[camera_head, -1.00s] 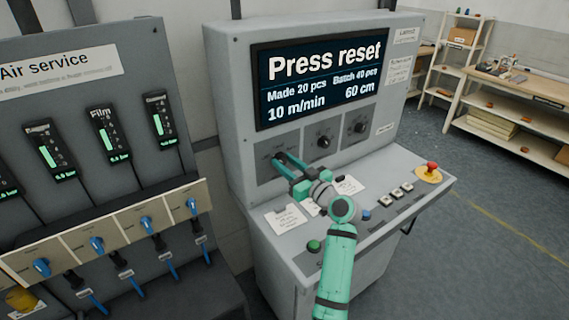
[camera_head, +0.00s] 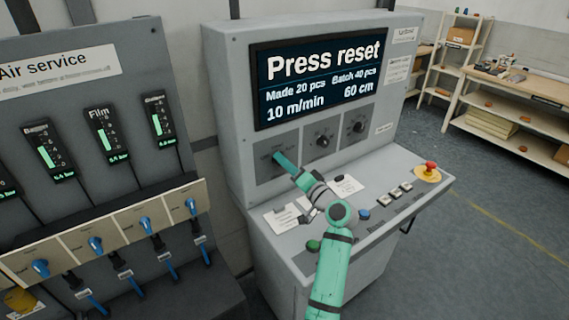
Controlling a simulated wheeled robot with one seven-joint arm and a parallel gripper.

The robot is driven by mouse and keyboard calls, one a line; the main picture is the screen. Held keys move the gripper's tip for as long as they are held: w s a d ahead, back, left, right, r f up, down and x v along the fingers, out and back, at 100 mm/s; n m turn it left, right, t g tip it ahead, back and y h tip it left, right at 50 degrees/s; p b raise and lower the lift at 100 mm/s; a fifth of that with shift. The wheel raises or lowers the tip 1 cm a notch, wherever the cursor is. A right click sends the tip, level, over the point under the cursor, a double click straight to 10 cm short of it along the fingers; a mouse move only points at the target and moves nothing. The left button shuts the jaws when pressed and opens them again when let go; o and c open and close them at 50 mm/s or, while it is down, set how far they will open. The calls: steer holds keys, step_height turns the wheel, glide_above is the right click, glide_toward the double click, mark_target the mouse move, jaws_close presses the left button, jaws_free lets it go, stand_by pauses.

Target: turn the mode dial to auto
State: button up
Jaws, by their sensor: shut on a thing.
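The mode dial is the leftmost of three dials on the grey control cabinet (camera_head: 225,110), under its screen (camera_head: 320,85). My gripper (camera_head: 279,158) is shut on this dial, and its fingers hide the knob. The fingers appear nearly edge-on, one over the other, pointing up and left at the panel. The small print around the dial is too small to read, so I cannot tell its setting. The screen reads "Press reset", "Made 20 pcs", "Batch 40 pcs", "10 m/min" and "60 cm".
A middle dial (camera_head: 322,142) and a right dial (camera_head: 359,127) sit close to the right. Below on the desk are a green button (camera_head: 313,246), a blue button (camera_head: 363,214), white square buttons and a red emergency stop (camera_head: 431,167). An air service panel (camera_head: 75,110) stands left.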

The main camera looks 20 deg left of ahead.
steer(key=m, duration=1.1)
steer(key=shift+f+t+h, duration=0.2)
steer(key=shift+t+h, duration=0.1)
steer(key=shift+t, duration=0.1)
steer(key=shift+d+m, duration=0.1)
steer(key=shift+m, duration=0.3)
steer(key=o, duration=1)
steer(key=shift+o, duration=0.2)
steer(key=v, duration=1)
steer(key=shift+s+d, duration=0.2)
steer(key=shift+d, duration=0.15)
steer(key=shift+w, duration=0.1)
